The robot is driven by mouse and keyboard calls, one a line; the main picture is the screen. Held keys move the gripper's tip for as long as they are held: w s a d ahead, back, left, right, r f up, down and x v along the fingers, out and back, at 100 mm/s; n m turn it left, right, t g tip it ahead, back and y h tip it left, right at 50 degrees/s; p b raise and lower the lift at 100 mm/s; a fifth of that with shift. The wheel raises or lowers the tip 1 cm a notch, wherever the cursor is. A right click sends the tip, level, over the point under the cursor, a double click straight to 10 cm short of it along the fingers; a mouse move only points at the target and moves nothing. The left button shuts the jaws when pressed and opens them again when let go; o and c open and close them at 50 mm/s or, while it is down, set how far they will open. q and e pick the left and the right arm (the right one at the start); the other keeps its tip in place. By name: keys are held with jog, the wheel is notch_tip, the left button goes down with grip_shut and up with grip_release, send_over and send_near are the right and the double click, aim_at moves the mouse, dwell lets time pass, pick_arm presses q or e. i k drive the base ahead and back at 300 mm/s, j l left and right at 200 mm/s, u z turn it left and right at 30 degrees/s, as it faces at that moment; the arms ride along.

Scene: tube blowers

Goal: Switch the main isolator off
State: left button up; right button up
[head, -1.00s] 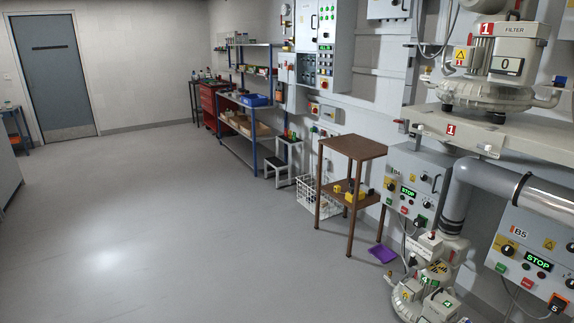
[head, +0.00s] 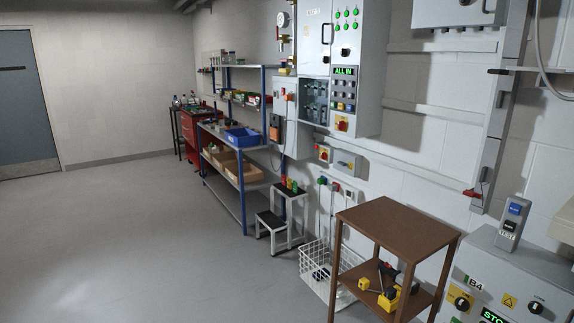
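A grey wall cabinet (head: 345,60) hangs in the upper middle of the head view, with green lamps and an "ALL IN" display (head: 344,71). A red-and-yellow switch (head: 341,124) is at its bottom. A dark rotary knob (head: 345,52) sits below the lamps. Below the cabinet, a small box (head: 323,153) carries another red-and-yellow control, beside a grey box with a yellow part (head: 347,163). I cannot tell which of these is the main isolator, nor read any switch position. Neither of my grippers is in view.
A brown side table (head: 398,230) with yellow and black tools on its lower shelf stands in front of the wall at right. A white wire basket (head: 325,270) and a step stool (head: 280,220) stand left of it. Blue shelving (head: 243,160) lines the wall. The left floor is clear.

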aim_at(342, 126)
jog(key=i+z, duration=0.15)
jog(key=i, duration=0.25)
jog(key=i+j+z, duration=0.2)
jog(key=i, duration=0.2)
jog(key=i+j+z, duration=0.15)
jog(key=i, duration=0.25)
